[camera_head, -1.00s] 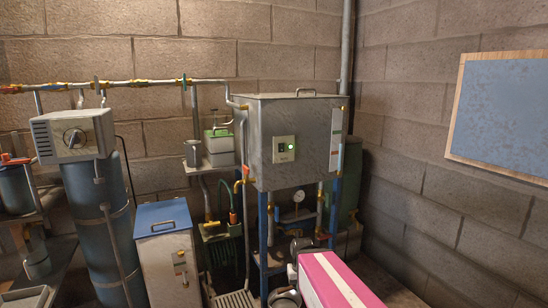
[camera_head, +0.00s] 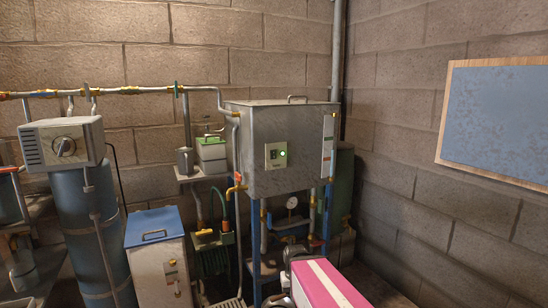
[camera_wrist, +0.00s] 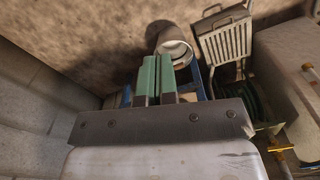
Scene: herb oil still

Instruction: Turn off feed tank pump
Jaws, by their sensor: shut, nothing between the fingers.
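The feed tank (camera_head: 255,165), a grey metal box on blue legs, stands near the wall corner in the head view. Piping and a round gauge (camera_head: 292,203) show beneath the tank; I cannot clearly pick out the pump there. My gripper (camera_wrist: 157,75) shows in the wrist view with its two green fingers together and empty. It points toward the floor area, with a grey round vessel (camera_wrist: 173,42) just beyond the fingertips. I cannot tell its distance from the panel.
A white cabinet with a blue lid (camera_head: 152,225) stands left of the tank. A tall blue cylinder (camera_head: 88,215) with a dial box (camera_head: 62,146) is farther left. A pipe (camera_head: 150,90) runs along the back wall. A framed blue board (camera_head: 495,115) hangs on the right wall.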

